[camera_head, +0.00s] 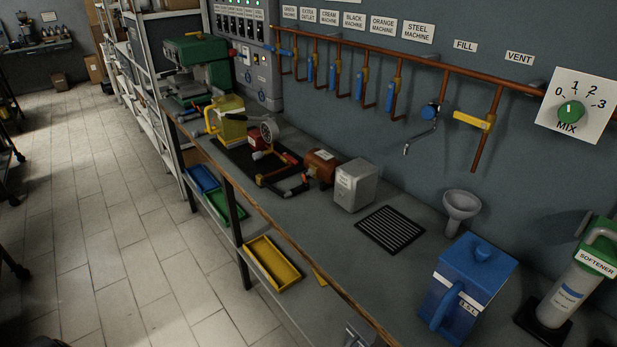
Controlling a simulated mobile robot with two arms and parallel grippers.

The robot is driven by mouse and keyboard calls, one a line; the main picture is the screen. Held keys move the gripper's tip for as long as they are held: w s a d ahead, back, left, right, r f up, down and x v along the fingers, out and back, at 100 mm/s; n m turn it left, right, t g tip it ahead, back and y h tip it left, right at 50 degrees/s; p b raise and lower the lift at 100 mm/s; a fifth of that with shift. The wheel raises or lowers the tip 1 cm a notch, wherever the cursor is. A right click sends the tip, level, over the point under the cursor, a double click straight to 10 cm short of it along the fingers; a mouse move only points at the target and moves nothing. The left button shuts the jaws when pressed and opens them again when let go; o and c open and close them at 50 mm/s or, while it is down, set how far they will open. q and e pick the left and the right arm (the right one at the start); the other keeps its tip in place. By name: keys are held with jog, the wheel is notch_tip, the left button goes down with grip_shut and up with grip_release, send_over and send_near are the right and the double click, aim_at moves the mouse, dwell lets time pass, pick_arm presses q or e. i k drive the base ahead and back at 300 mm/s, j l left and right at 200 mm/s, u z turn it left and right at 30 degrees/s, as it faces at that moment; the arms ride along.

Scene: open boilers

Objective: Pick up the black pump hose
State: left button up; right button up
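A copper-brown pump-like cylinder (321,166) lies on the long grey bench, left of a grey box. Beside it, a dark, hose-like piece (294,188) with orange-red parts lies near the bench's front edge. It may be the black pump hose, but it is too small and dark to be sure. A black mat (240,156) lies behind and left of it, with red and black parts and a round metal piece on it. Neither of my grippers can be made out in this view.
A yellow jug (229,120) and a green machine (198,62) stand farther left. The grey box (356,186), black drain grate (390,229), funnel (461,208), blue jug (468,285) and softener (572,290) stand rightward. Copper pipes (440,70) run along the wall. The tiled floor (130,230) is clear.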

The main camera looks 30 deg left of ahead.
aim_at(298, 190)
jog(key=j+z, duration=0.15)
jog(key=z, duration=0.5)
jog(key=j+z, duration=0.25)
jog(key=k+j+z, duration=0.2)
jog(key=j, duration=0.25)
jog(key=j+z, duration=0.25)
jog(key=k+j+z, duration=0.2)
jog(key=j, duration=0.25)
jog(key=i, duration=0.05)
